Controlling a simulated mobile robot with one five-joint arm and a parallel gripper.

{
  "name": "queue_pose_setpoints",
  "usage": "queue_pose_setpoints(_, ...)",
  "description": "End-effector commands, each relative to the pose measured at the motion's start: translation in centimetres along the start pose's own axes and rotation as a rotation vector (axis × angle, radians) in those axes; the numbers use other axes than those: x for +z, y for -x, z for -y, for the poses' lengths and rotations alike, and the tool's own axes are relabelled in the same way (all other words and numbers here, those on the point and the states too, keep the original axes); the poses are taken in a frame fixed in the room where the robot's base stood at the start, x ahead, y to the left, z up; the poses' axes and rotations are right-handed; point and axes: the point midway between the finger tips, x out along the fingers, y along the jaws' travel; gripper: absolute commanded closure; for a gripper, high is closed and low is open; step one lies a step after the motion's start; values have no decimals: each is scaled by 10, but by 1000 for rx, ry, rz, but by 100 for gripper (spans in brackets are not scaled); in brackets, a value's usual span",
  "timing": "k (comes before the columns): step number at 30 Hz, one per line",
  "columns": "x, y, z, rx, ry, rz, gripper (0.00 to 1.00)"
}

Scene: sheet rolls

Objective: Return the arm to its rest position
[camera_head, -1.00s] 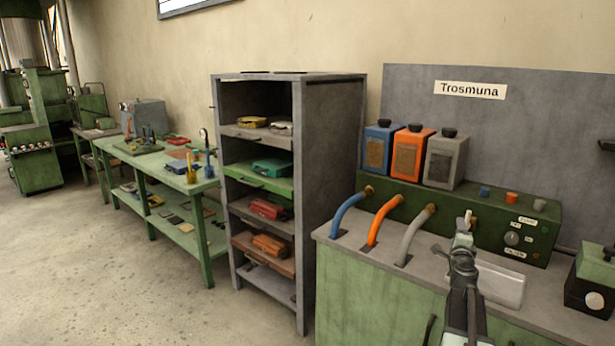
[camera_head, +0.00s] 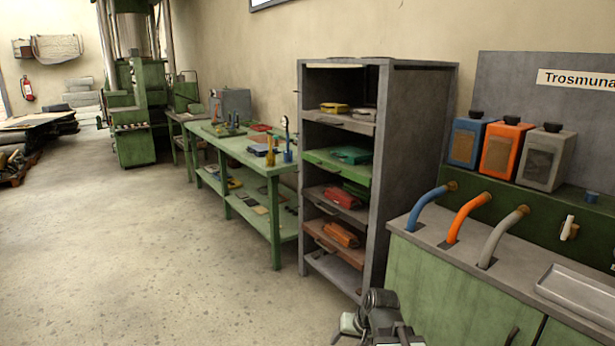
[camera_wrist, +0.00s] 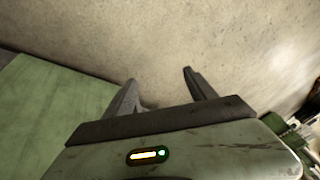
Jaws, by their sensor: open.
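My gripper (camera_wrist: 160,90) shows in the wrist view with its two dark fingers spread apart and nothing between them. Bare concrete floor lies behind the fingers, and a green panel (camera_wrist: 50,115) fills the left side. In the head view my arm shows low in the picture, in front of the shelf rack and left of the green cabinet (camera_head: 440,285). The fingertips cannot be made out clearly there.
The grey shelf rack (camera_head: 420,150) holds boxes on several shelves. The cabinet carries blue, orange and grey canisters with hoses, and a metal tray (camera_head: 580,290). A green workbench (camera_head: 262,168) stands beyond the rack. Open floor (camera_head: 130,260) lies to the left.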

Motion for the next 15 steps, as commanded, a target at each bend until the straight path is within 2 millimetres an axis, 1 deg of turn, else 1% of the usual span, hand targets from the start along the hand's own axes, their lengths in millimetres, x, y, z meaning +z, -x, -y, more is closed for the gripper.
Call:
queue_pose_setpoints(1, 20, 4, -15, 60, 23, 65, 35)
queue_pose_setpoints(3, 45, 10, -36, 141, 50, 161, 35)
queue_pose_setpoints(5, 65, 17, -51, 206, 65, 246, 35)
queue_pose_setpoints(6, 79, 22, -59, 243, 72, 311, 35)
queue_pose_setpoints(7, 89, 26, -58, 244, 78, 358, 35)
queue_pose_setpoints(8, 79, 44, -51, 242, 78, 346, 35)
queue_pose_setpoints(9, 74, 56, -48, 241, 78, 343, 35)
queue_pose_setpoints(11, 69, 70, -44, 240, 77, 342, 35)
queue_pose_setpoints(15, 56, 108, -34, 239, 77, 340, 35)
